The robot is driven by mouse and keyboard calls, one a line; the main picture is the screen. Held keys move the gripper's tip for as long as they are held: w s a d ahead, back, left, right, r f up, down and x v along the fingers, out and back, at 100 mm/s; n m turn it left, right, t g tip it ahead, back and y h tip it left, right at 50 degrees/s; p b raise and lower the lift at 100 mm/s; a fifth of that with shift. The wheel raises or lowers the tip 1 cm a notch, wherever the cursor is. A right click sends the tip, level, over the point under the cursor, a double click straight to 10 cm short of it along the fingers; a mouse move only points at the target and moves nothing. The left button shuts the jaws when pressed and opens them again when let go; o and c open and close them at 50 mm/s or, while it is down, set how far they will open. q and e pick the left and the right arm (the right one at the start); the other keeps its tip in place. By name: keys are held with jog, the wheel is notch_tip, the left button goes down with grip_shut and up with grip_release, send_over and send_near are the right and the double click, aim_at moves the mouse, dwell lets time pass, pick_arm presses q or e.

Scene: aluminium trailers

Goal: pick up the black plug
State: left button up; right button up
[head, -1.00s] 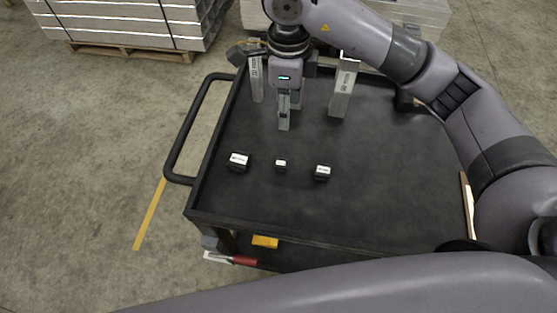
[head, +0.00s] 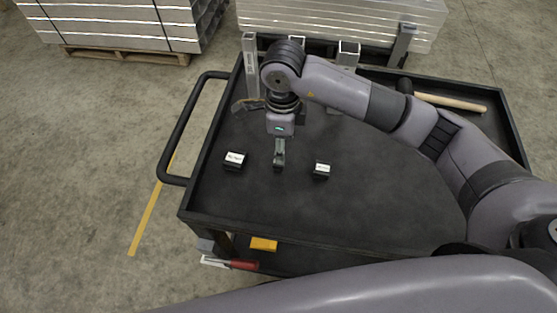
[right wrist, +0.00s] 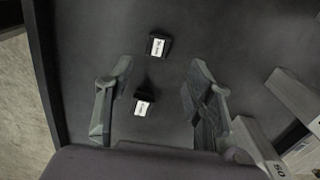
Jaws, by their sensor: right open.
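Black plugs with white labels stand on the dark cart top (head: 400,215). The left plug (head: 235,161) and the right plug (head: 322,171) show clearly in the head view. The smaller middle plug is mostly hidden behind my right gripper (head: 279,158), which points down over it. In the right wrist view, my right gripper (right wrist: 160,72) is open, with one plug (right wrist: 143,104) between its fingers in the picture. Another plug (right wrist: 159,46) lies beyond the fingertips. Contact with the fingers cannot be made out. My left gripper is not in view.
Upright metal tubes stand along the cart's far side, among them one tube (head: 250,66) behind my arm. A handle (head: 175,125) sticks out left. The cart's front right area is clear.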

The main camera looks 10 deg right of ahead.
notch_tip(320, 180, down, 3)
jog(key=shift+r, duration=0.15)
jog(key=f+p, duration=0.1)
jog(key=f, duration=0.1)
jog(key=a+f+p, duration=0.1)
jog(key=f, duration=0.1)
jog(key=shift+a, duration=0.2)
jog(key=shift+f, duration=0.6)
jog(key=shift+c, duration=0.5)
jog(key=c, duration=0.8)
jog(key=shift+c, duration=0.2)
jog(key=shift+r, duration=0.15)
